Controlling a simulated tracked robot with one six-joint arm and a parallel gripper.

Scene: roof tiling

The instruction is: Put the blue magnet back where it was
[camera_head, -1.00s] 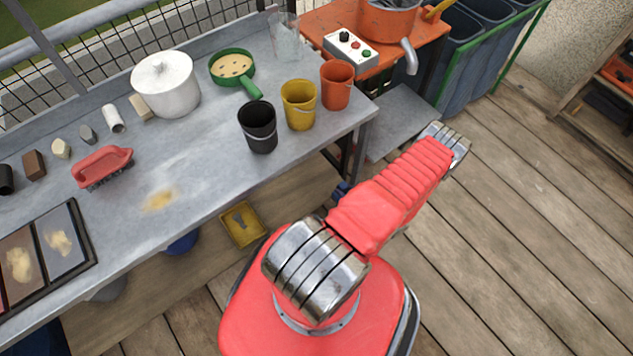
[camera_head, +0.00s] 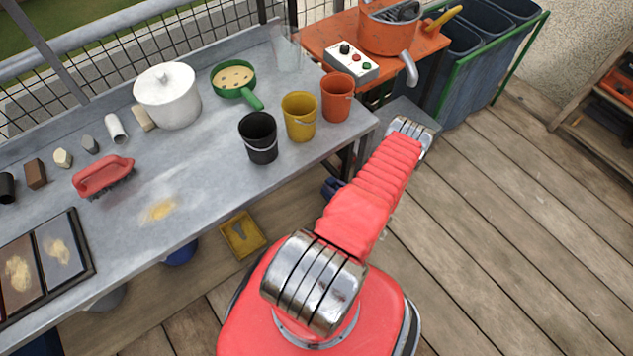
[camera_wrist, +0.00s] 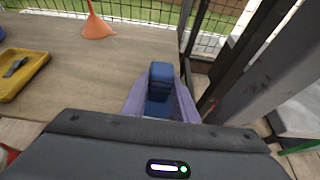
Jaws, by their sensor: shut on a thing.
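The blue magnet (camera_wrist: 160,80) is a dark blue block in the wrist view, upright between the two purple-grey fingers of my gripper (camera_wrist: 160,106). My gripper is shut on it and holds it in front of the wooden lower shelf (camera_wrist: 110,62) under the workbench. Its lower part is hidden by the gripper body. In the head view my red arm hides most of the gripper; a small dark blue patch shows beside the arm, and I cannot tell if it is the magnet.
A yellow tray (camera_head: 242,236) with a grey-blue piece lies on the lower shelf. An orange funnel (camera_wrist: 97,27) stands farther back there. Dark table legs (camera_wrist: 222,50) rise close right of the gripper. Buckets, pots and a brush stand on the grey workbench (camera_head: 205,190).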

